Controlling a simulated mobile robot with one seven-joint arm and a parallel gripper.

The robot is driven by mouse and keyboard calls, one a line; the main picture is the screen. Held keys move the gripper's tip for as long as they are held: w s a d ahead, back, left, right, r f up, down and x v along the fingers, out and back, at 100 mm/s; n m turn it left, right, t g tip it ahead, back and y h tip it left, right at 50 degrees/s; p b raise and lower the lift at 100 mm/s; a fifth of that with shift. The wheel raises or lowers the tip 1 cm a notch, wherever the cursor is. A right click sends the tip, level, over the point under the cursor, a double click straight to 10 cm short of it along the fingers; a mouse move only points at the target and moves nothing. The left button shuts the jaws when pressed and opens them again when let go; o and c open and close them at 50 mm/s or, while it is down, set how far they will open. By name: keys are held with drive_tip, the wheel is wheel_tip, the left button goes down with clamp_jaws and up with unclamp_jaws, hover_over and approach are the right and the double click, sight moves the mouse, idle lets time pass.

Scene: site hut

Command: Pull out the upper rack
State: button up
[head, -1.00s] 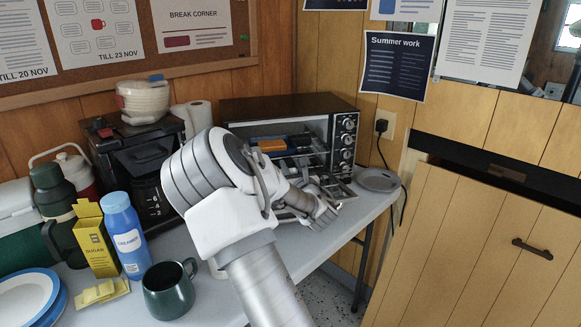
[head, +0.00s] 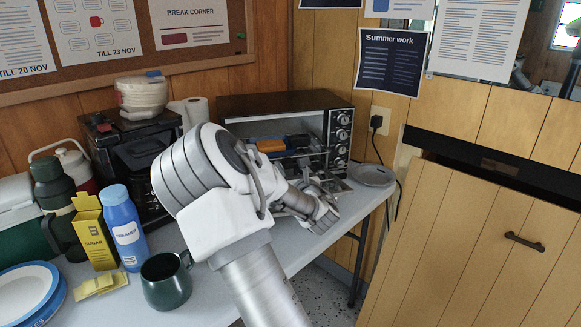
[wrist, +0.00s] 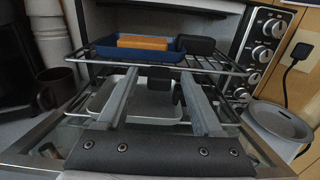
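The oven (head: 290,101) stands on the counter with its door folded down. In the wrist view, its upper wire rack (wrist: 225,66) carries a blue tray (wrist: 104,50) with an orange block (wrist: 145,42) and a black item (wrist: 196,45). My gripper (wrist: 158,76) is open, its two grey fingers apart, with their tips near the rack's front wire. A small dark piece shows between the tips. I cannot tell whether the fingers touch the wire. In the head view, my own arm hides much of the door and the fingertips.
A metal pan (wrist: 145,108) sits below the upper rack. A grey round lid (head: 372,175) lies right of the oven. A coffee maker (head: 135,160), blue creamer bottle (head: 125,232), sugar box (head: 93,235) and green mug (head: 166,282) stand to the left.

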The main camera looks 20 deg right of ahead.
drive_tip(key=s+a+p, duration=0.2)
drive_tip(key=s+p, duration=0.9)
drive_tip(key=s, duration=0.6)
drive_tip(key=shift+a, duration=0.4)
drive_tip(key=shift+s, duration=0.1)
